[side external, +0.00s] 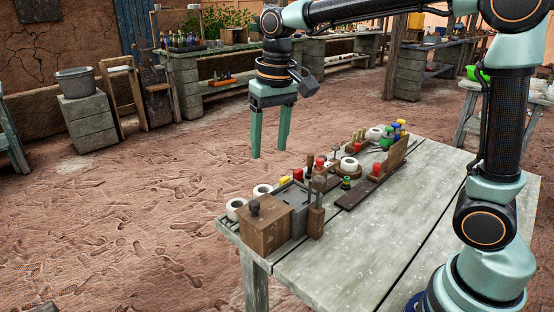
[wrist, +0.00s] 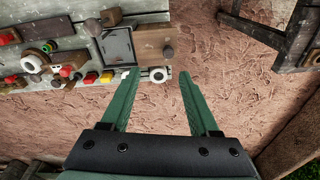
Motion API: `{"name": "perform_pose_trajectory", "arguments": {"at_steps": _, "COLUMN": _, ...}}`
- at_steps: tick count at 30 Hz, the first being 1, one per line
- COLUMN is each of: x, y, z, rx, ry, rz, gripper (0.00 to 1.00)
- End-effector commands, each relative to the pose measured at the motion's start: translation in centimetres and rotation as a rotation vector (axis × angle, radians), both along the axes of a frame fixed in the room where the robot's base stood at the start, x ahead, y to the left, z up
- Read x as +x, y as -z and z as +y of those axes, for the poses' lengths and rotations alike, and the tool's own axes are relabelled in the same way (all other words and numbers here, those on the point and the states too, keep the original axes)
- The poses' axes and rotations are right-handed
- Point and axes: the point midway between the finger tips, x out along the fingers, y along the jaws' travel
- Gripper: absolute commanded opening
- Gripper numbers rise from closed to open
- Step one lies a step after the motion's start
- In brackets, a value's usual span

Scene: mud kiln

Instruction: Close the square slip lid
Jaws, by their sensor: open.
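A brown wooden square lid or block with a dark knob (side external: 268,228) sits at the table's near left corner in the side view. It also shows in the wrist view (wrist: 150,38), beside a grey square box (wrist: 117,46) whose dark inside faces up. The grey box (side external: 293,196) stands just behind and right of the wooden piece in the side view. I cannot tell whether the wooden piece overlaps the box's edge. My gripper (side external: 269,152) is open and empty, pointing down, high and beyond the table's far edge. Its two green fingers (wrist: 157,80) are spread in the wrist view.
White rings (side external: 237,208) lie by the table edge behind the wooden piece. Red, yellow and green small pieces, spools and a wooden rack (side external: 390,158) crowd the far edge. The grey plank table (side external: 380,235) is bare on its near right side.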

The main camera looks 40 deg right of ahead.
Motion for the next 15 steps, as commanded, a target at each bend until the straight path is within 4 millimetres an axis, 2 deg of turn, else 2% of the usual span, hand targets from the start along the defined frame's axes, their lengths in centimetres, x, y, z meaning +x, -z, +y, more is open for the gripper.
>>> {"name": "perform_pose_trajectory", "arguments": {"at_steps": 3, "x": 1.8, "y": 1.2, "z": 1.1, "rx": -0.005, "ry": 0.024, "rz": 0.057, "gripper": 0.62}}
{"name": "perform_pose_trajectory", "arguments": {"at_steps": 6, "x": 2.6, "y": 1.8, "z": 1.7, "rx": -0.009, "ry": 0.038, "rz": 0.086, "gripper": 0.62}}
{"name": "perform_pose_trajectory", "arguments": {"at_steps": 15, "x": 3.0, "y": 3.5, "z": 2.1, "rx": -0.013, "ry": 0.049, "rz": 0.107, "gripper": 0.62}}
